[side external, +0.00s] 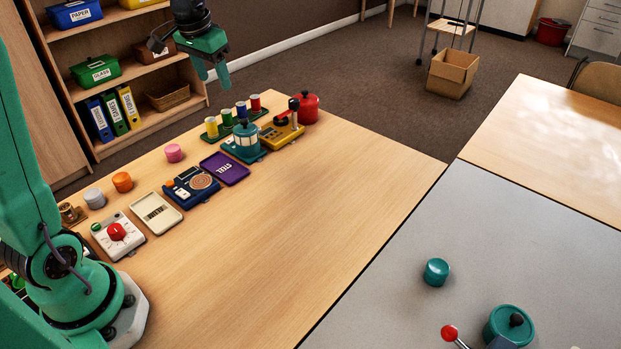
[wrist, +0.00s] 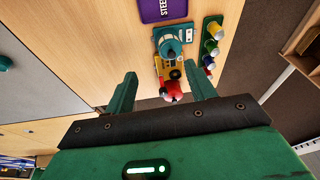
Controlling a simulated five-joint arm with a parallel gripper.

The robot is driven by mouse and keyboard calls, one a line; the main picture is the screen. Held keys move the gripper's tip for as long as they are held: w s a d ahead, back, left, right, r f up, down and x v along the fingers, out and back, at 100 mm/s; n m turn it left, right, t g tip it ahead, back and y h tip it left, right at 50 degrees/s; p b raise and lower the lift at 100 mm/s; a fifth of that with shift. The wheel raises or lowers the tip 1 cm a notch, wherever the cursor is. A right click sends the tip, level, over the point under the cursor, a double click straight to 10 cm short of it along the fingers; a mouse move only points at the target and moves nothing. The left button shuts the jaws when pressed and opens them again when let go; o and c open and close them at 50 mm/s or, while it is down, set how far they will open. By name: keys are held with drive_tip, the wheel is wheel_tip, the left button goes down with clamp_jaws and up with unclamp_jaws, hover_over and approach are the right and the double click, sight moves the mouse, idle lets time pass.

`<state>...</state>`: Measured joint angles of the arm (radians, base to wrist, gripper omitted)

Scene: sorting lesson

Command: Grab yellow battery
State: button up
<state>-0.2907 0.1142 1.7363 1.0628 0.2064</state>
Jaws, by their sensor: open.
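The yellow battery (side external: 211,127) is a small upright cylinder at the left end of a row of coloured cylinders in a dark green holder near the table's back edge. In the wrist view the yellow battery (wrist: 214,29) is at the upper right, to the right of the fingers. My gripper (side external: 212,78) is open and empty, raised above the table and apart from the battery. In the wrist view my gripper (wrist: 162,80) has its fingers spread, with a red pot and yellow device seen below between them.
Green (side external: 227,118), blue (side external: 241,109) and red (side external: 255,103) cylinders share the holder. A teal lantern-like item (side external: 246,137), the yellow device (side external: 284,131) and the red pot (side external: 306,109) stand close by. A purple tray (side external: 225,168) lies in front. The right part of the wooden table is clear.

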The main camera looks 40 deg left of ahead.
drive_tip(key=w+a+f+g, duration=0.1)
drive_tip(key=w+a+f, duration=0.6)
drive_tip(key=a, duration=0.3)
drive_tip(key=g, duration=0.1)
hover_over(210, 118)
drive_tip(key=shift+n+h, duration=0.4)
drive_tip(key=f, duration=1)
drive_tip(key=shift+d, duration=0.25)
drive_tip(key=shift+s+f, duration=0.2)
drive_tip(key=shift+f, duration=3.8)
drive_tip(key=c, duration=1.1)
drive_tip(key=shift+r, duration=0.1)
drive_tip(key=shift+r, duration=5)
